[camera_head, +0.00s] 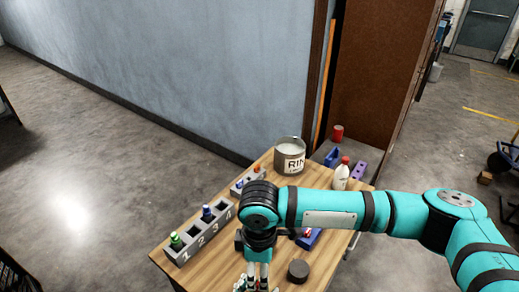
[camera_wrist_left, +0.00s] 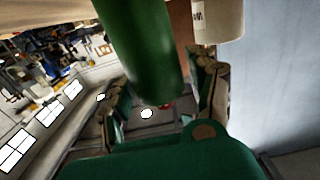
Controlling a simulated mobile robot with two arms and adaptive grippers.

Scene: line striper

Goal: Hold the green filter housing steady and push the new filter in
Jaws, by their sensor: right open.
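In the left wrist view, which is upside down, a dark green cylinder (camera_wrist_left: 143,50), looking like the filter housing, comes down from the top edge. My left gripper's fingers (camera_wrist_left: 165,95) stand on either side of it; I cannot tell whether they touch it. In the head view my right gripper (camera_head: 255,285) points down at the bottom edge, open, over the table's near part. What lies under it is cut off. The left gripper and this cylinder do not show in the head view. I cannot make out the new filter for sure.
A grey numbered rack (camera_head: 197,235) holds a green-capped item (camera_head: 176,241) and a blue-capped one (camera_head: 207,213). A dark round puck (camera_head: 298,271) lies on the wooden table (camera_head: 322,262). A rinse bucket (camera_head: 290,158) and a white bottle (camera_head: 342,174) stand farther back.

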